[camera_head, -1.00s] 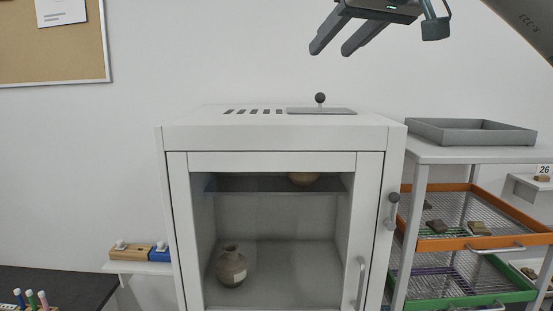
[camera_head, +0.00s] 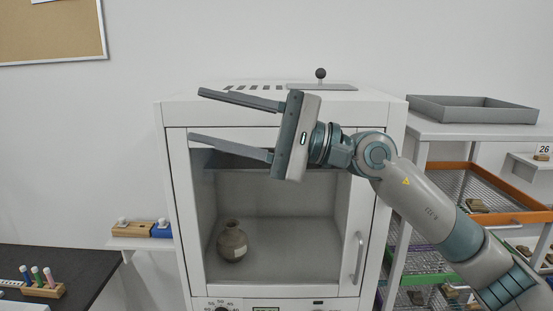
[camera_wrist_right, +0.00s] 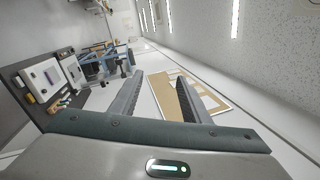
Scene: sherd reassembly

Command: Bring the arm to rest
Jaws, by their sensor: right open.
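My right gripper (camera_head: 195,115) is open, with nothing between its two fingers. It points left in the head view, in front of the upper part of a white cabinet (camera_head: 180,215). My right arm comes in from the lower right and hides part of the cabinet door frame and the shelf inside. In the right wrist view the two fingers (camera_wrist_right: 158,97) are spread apart, with a cork board (camera_wrist_right: 180,98) on the wall beyond them. My left gripper is not in view.
A round jar (camera_head: 232,243) stands inside the cabinet behind its door. At right are a grey tray (camera_head: 470,110) and a rack with an orange-edged basket (camera_head: 518,217) holding sherds. At left are a dark counter (camera_head: 75,262) and a small shelf (camera_head: 130,243).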

